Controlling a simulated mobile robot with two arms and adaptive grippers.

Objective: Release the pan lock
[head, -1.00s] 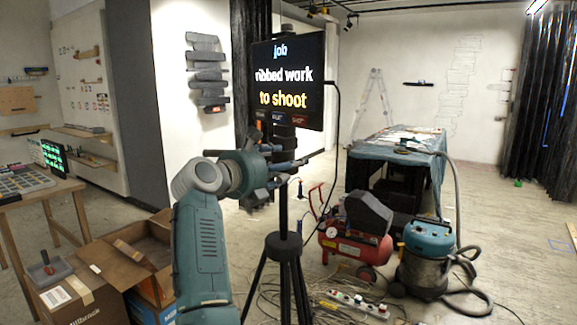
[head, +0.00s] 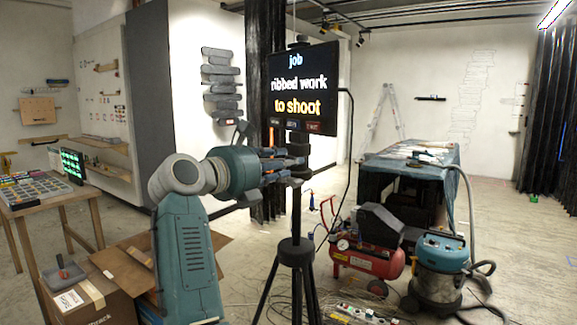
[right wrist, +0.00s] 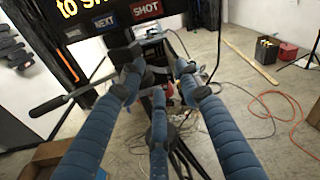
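Beyond the fingertips are a black head block (right wrist: 122,54) and a black handle (right wrist: 62,98) reaching left. I cannot tell which part is the pan lock, or whether a finger touches it. My left gripper is out of view.
A red compressor (head: 368,258) and a teal vacuum (head: 440,268) stand right of the tripod, with cables on the floor. An open cardboard box (head: 110,280) is at lower left. A draped table (head: 450,172) stands behind. Open floor lies at far right.

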